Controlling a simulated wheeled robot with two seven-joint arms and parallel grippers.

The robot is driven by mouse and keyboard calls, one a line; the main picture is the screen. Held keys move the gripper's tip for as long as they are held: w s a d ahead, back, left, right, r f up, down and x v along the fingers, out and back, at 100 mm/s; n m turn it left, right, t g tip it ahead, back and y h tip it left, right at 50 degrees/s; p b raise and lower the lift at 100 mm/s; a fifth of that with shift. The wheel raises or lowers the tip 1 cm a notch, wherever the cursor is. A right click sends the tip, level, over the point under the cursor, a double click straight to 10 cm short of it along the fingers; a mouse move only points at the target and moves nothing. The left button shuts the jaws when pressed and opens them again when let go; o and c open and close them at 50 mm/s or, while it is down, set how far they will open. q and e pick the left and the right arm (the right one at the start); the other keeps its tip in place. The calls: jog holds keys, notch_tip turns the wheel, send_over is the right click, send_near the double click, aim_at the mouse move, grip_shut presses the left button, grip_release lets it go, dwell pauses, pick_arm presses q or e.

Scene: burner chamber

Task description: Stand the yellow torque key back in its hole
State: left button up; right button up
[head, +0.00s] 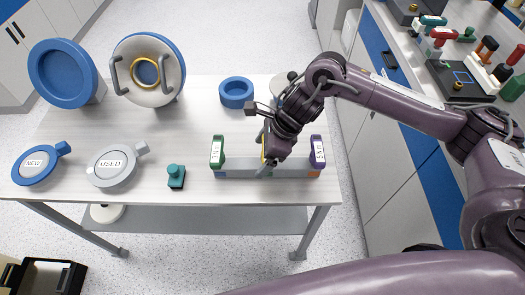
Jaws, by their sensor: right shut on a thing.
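The yellow torque key (263,147) shows only as a thin yellow strip beside my right gripper (268,160); most of it is hidden by the gripper and wrist. My right gripper is shut on it, over the middle of a grey rack (239,169) near the table's front edge. A green key (217,152) stands upright at the rack's left end and a purple key (317,151) at its right end. I cannot see the hole, nor tell whether the yellow key's lower end is in it. My left gripper is not in view.
A teal-knobbed block (176,177) sits left of the rack. Round dishes marked NEW (36,165) and USED (112,166) lie further left. A blue ring (236,93) is behind. A handled round lid (148,72) and blue round part (62,74) stand at the back left.

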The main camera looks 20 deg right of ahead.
jog(key=shift+f, duration=0.2)
jog(key=o, duration=1.5)
jog(key=shift+r, duration=0.1)
jog(key=w+b+v, duration=0.1)
jog(key=v, duration=0.6)
jog(key=shift+s+r, duration=0.4)
jog(key=shift+s, duration=0.15)
jog(key=shift+d, duration=0.2)
